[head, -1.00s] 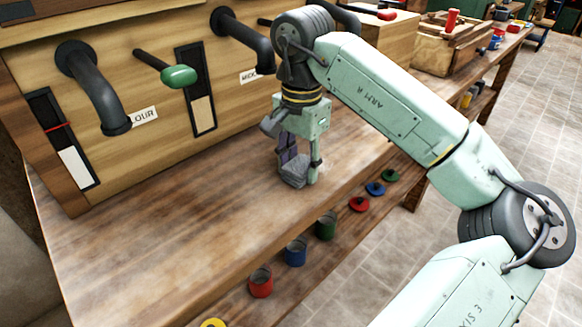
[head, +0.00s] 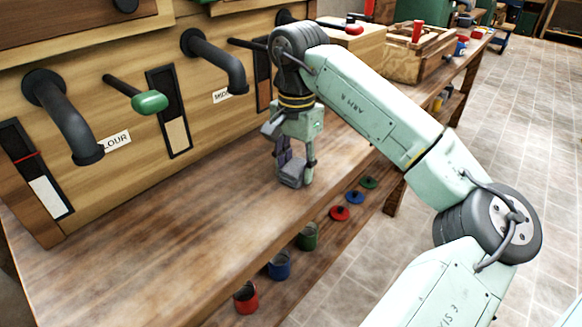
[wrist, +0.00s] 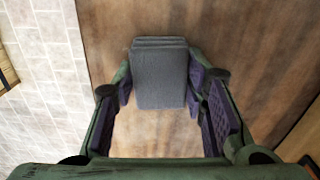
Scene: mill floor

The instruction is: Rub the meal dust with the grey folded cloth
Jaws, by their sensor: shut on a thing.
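My gripper (head: 293,166) points down at the wooden bench top (head: 190,215) and is shut on the grey folded cloth (head: 291,177). In the wrist view the cloth (wrist: 160,78) sits flat and layered between the two purple-padded fingers. In the head view it is low, at or just above the wood; contact is not clear. The wrist view shows a paler patch of wood between the fingers, nearer than the cloth; I cannot tell whether it is meal dust or sheen. No distinct dust shows in the head view.
Black spouts (head: 62,115) and a green-knobbed lever (head: 150,102) jut from the wooden mill front behind the bench. Red, blue and green cans (head: 279,265) stand on a lower shelf, with lids (head: 340,213) beside them. A wooden box (head: 350,57) stands farther along. The left bench top is clear.

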